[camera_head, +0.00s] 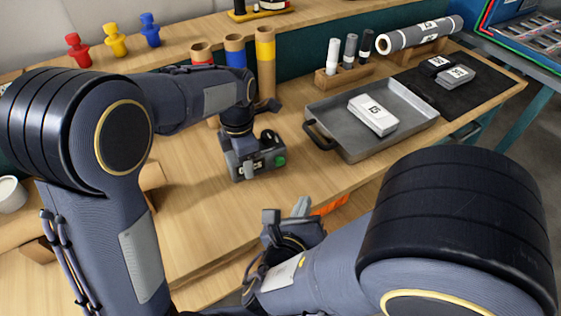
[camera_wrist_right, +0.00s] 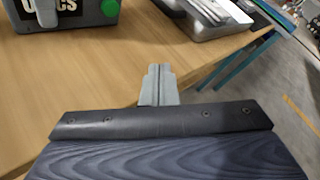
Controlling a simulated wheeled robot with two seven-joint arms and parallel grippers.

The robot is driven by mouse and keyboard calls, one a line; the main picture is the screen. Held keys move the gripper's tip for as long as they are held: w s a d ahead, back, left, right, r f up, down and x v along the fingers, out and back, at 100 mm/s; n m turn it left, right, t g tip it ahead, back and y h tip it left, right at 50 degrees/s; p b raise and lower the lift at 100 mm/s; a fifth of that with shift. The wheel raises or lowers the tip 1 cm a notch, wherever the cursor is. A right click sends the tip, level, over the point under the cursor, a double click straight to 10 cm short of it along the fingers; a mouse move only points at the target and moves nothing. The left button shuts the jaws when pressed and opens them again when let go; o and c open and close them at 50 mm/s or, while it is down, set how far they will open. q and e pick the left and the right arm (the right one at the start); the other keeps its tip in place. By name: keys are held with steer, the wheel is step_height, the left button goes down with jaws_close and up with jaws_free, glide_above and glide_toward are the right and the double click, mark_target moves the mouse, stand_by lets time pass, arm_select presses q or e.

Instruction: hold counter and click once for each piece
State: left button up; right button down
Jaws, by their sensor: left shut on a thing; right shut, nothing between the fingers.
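My right gripper (camera_head: 301,208) is shut and empty near the table's front edge, apart from the counter. Its closed fingertips show in the right wrist view (camera_wrist_right: 158,85).
A dark mat (camera_head: 480,82) bears two small labelled blocks. A labelled grey roll (camera_head: 420,35), a marker stand (camera_head: 340,77), coloured tubes (camera_head: 265,60) and coloured pegs (camera_head: 115,40) stand behind.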

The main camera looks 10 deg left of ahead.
mark_target(279, 160)
steer(key=shift+w+a, duration=0.75)
steer(key=shift+w, duration=0.5)
steer(key=shift+w+a, duration=0.75)
steer(key=shift+w, duration=0.55)
steer(key=shift+w+a, duration=0.75)
steer(key=shift+w, duration=0.5)
steer(key=shift+w+a, duration=0.1)
steer(key=shift+w+a, duration=0.15)
steer(key=shift+w, duration=0.1)
steer(key=shift+w+a, duration=0.25)
steer(key=shift+w, duration=0.2)
steer(key=shift+s, duration=0.1)
stand_by(0.4)
steer(key=shift+s+d, duration=0.5)
steer(key=shift+s, duration=0.25)
